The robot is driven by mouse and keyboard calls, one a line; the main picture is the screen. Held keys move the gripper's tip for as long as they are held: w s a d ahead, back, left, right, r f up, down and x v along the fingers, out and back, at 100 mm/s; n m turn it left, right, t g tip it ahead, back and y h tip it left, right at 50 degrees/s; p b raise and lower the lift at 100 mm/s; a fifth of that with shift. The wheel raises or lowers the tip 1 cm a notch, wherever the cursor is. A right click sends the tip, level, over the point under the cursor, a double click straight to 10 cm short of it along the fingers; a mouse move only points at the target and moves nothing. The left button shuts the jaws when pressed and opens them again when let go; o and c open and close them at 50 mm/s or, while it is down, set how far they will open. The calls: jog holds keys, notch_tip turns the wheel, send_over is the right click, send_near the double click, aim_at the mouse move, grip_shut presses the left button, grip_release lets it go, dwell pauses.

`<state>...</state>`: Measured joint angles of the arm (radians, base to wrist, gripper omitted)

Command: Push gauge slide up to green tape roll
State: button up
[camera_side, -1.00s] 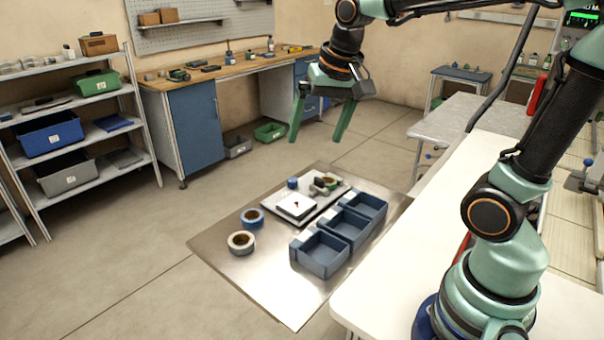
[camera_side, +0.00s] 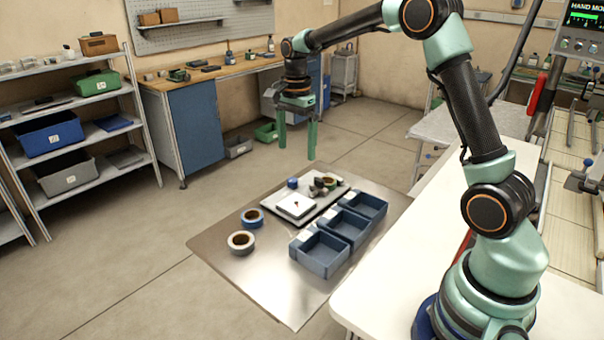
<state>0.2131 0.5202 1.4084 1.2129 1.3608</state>
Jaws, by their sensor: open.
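My gripper (camera_side: 296,152) is open and empty, pointing down in the air above the far side of the metal mat. Below it stands a pale gauge board (camera_side: 275,212) with a white square plate (camera_side: 295,206) on it. A dark grey upright piece (camera_side: 317,185), which looks like the gauge slide, stands towards the board's right end. The green tape roll (camera_side: 331,182) is just to the right of it. These parts are small and crowded, so I cannot tell whether slide and roll touch.
Three blue bins (camera_side: 320,254) stand in a row in front of the board. A blue-rimmed tape roll (camera_side: 252,217) and a pale tape roll (camera_side: 241,242) lie to the left. A small blue object (camera_side: 292,183) is at the board's far edge. The metal mat's (camera_side: 270,290) front is clear.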

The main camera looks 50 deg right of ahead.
notch_tip(320, 180, down, 8)
jog(key=shift+r, duration=0.15)
dwell(0.6)
notch_tip(320, 180, up, 10)
jog(key=s+a+r+n+t, duration=0.3)
jog(key=s+a+r+n, duration=0.35)
jog(key=s+n, duration=0.25)
jog(key=s+a+f+n+t, duration=0.1)
jog(key=s+a+n+t, duration=0.1)
jog(key=s+n, duration=0.7)
jog(key=shift+s+a+f+t, duration=0.2)
jog(key=shift+a+f+t, duration=0.15)
jog(key=shift+a, duration=0.5)
